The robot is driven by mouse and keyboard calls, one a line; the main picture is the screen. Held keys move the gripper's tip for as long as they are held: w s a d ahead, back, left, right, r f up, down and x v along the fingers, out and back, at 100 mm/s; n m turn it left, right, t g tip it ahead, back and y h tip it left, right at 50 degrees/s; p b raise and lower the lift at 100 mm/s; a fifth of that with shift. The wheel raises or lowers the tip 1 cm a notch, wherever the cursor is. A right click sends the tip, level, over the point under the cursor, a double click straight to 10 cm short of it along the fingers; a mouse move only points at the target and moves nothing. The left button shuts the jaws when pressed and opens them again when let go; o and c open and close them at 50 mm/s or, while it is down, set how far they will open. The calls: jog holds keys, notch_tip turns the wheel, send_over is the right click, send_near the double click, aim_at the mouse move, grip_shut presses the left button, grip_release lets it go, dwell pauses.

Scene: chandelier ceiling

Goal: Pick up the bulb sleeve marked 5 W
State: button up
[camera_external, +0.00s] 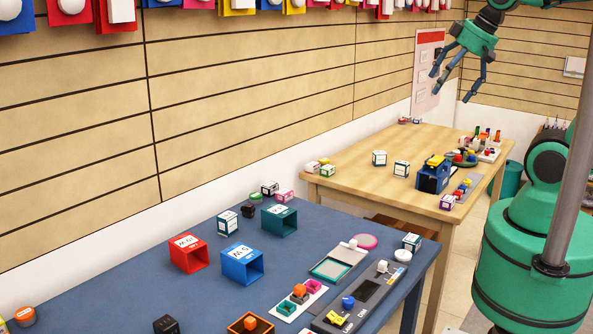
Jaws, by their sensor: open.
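Three open-ended sleeves with white labels stand on the blue table (120,285): a red one (184,260), a blue one (238,270) and a teal one (287,226). The blue sleeve's label seems to read 5 W, upside down in this view. The red one's seems to read 15 W, and the teal one's is too small to read surely. My gripper (450,84) is open and empty, high at the upper right. It is far from the sleeves, with its fingers spread and pointing down.
Small boxes (228,222) stand near the sleeves. A dark tester (362,298), a tray with small parts (298,301) and an orange bin (234,328) are in front. The blue table's left part is mostly clear.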

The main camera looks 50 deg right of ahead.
jog(key=w+a+f+m+g+y, duration=0.1)
jog(key=w+a+m, duration=0.1)
jog(key=w+a, duration=0.3)
jog(key=w+a+m+y, duration=0.1)
jog(key=w+a+m, duration=0.15)
jog(key=w, duration=0.45)
jog(key=m+g+y, duration=0.2)
jog(key=m+g, duration=0.3)
jog(key=m, duration=0.8)
send_over(245, 250)
jog(key=d, duration=0.5)
notch_tip(245, 250, down, 30)
jog(key=shift+s+f+b, duration=0.1)
jog(key=shift+f+b, duration=0.1)
jog(key=shift+b, duration=0.1)
jog(key=shift+b+x, duration=0.8)
jog(key=shift+x, duration=3.45)
